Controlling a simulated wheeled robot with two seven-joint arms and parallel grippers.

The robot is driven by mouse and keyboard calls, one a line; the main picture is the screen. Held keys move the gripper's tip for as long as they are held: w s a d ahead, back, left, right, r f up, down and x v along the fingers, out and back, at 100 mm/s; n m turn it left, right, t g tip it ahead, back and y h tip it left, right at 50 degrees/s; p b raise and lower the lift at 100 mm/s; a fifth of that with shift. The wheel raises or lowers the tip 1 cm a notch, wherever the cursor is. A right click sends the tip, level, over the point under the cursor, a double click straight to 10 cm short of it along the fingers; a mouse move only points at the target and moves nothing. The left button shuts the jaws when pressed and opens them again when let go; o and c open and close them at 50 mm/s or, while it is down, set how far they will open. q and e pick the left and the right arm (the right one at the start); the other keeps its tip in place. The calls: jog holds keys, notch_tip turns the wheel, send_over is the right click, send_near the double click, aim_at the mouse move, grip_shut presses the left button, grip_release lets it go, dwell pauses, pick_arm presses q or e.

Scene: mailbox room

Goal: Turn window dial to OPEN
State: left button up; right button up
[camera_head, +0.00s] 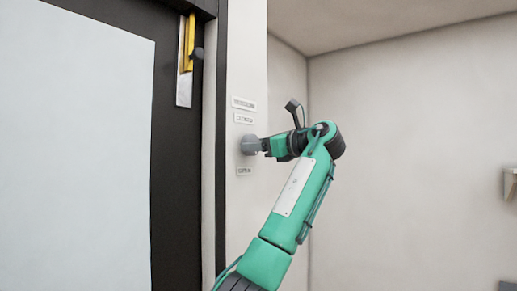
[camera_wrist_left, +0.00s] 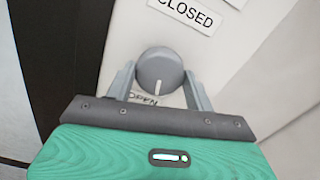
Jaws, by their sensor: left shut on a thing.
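The grey round window dial (camera_head: 249,145) is on the white wall strip right of the dark frame. It shows large in the left wrist view (camera_wrist_left: 160,66), where its white mark points down, close to the OPEN label (camera_wrist_left: 143,99). The CLOSED label (camera_wrist_left: 186,14) is above the dial. My left gripper (camera_head: 260,146) reaches the dial from the right. In the left wrist view its two fingers (camera_wrist_left: 160,82) sit on either side of the dial, shut on it. The fingers partly hide the dial's edges. My right gripper is not in view.
A dark-framed panel (camera_head: 178,150) with a pale pane (camera_head: 75,150) fills the left. A yellow and silver latch (camera_head: 186,60) is on its upper frame. Small labels (camera_head: 244,103) are above the dial, one (camera_head: 244,171) below. The wall at right is mostly bare.

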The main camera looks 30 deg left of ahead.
pick_arm(q)
jog(key=shift+f+m, duration=0.15)
jog(key=shift+m, duration=0.65)
jog(key=o, duration=1)
jog(key=shift+c, duration=0.2)
jog(key=s+d+b, duration=0.1)
jog(key=d+b, duration=0.3)
jog(key=d, duration=0.9)
jog(key=shift+d, duration=0.4)
